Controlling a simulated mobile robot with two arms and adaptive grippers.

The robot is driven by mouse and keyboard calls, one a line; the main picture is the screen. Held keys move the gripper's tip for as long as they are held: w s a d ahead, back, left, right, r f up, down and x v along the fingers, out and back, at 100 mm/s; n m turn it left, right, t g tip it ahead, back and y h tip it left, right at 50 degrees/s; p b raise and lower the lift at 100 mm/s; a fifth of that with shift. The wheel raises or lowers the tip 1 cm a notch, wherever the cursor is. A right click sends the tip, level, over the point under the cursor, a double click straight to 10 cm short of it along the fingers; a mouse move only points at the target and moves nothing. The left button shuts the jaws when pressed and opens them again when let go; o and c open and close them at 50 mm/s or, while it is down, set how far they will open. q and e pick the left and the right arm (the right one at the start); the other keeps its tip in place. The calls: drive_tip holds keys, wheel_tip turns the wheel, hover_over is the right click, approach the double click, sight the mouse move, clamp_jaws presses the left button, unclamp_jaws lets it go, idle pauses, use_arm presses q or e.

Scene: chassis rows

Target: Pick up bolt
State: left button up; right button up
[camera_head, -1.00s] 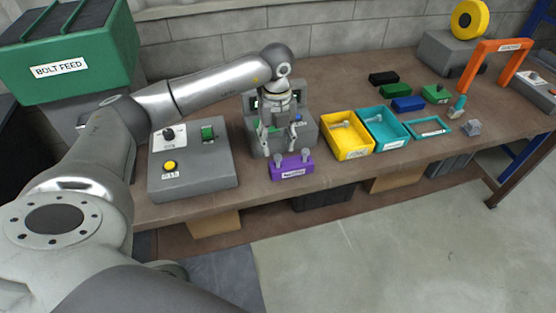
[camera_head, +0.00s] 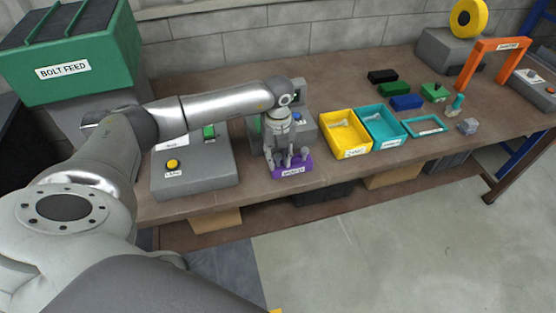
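A purple block (camera_head: 293,172) with a label stands at the front edge of the brown bench. One grey bolt (camera_head: 305,154) stands upright on its right side. My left gripper (camera_head: 280,168) points down over the block's left part, just left of that bolt. The bolt that stood on the left side is hidden behind or between the fingers. I cannot tell whether the fingers are open or closed on it. My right gripper is out of view.
A grey control box (camera_head: 193,178) with a yellow button is left of the gripper. Yellow (camera_head: 346,153) and teal (camera_head: 383,143) bins stand to the right. An orange arch (camera_head: 492,62) is at far right. A green bolt feed box (camera_head: 64,50) is at upper left.

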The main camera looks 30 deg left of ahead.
sight(278, 155)
use_arm(q)
clamp_jaws()
drive_tip(key=shift+w+r+b, duration=0.1)
drive_tip(key=shift+r+b, duration=0.3)
drive_tip(key=shift+r, duration=0.1)
wheel_tip(278, 155, up, 2)
drive_tip(key=shift+r+b, duration=0.1)
drive_tip(key=shift+b, duration=0.55)
drive_tip(key=s+a+r+b, duration=0.2)
drive_tip(key=s+r+b, duration=0.2)
drive_tip(key=s+r, duration=0.6)
drive_tip(key=shift+s+a, duration=0.3)
drive_tip(key=shift+s, duration=1.7)
